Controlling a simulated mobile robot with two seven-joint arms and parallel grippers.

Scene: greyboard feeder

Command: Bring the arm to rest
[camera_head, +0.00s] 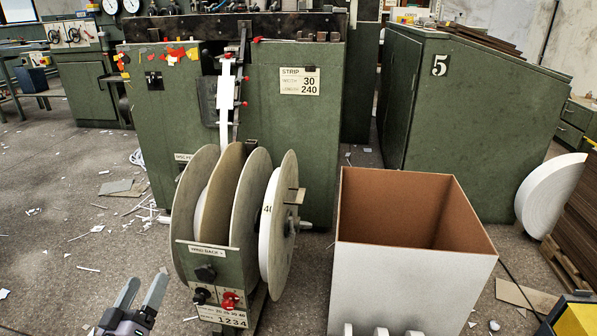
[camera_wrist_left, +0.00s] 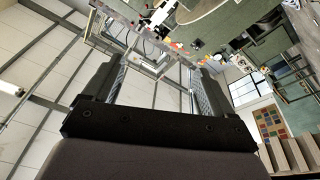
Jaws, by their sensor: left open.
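My left gripper (camera_head: 147,286) is at the lower left of the head view, with its two fingers apart and nothing between them. It is over the floor, left of the reel rack (camera_head: 215,258), with a visible gap between them. In the left wrist view the same gripper (camera_wrist_left: 160,72) has its fingers spread, with the ceiling and the green machine beyond. My right gripper does not show in either view.
The rack carries several large discs (camera_head: 255,205). A white box (camera_head: 420,285), open at the top, stands right of it. Behind are a green machine (camera_head: 300,140) and a green cabinet (camera_head: 465,130). Scraps litter the floor (camera_head: 60,240) at the left, which is otherwise free.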

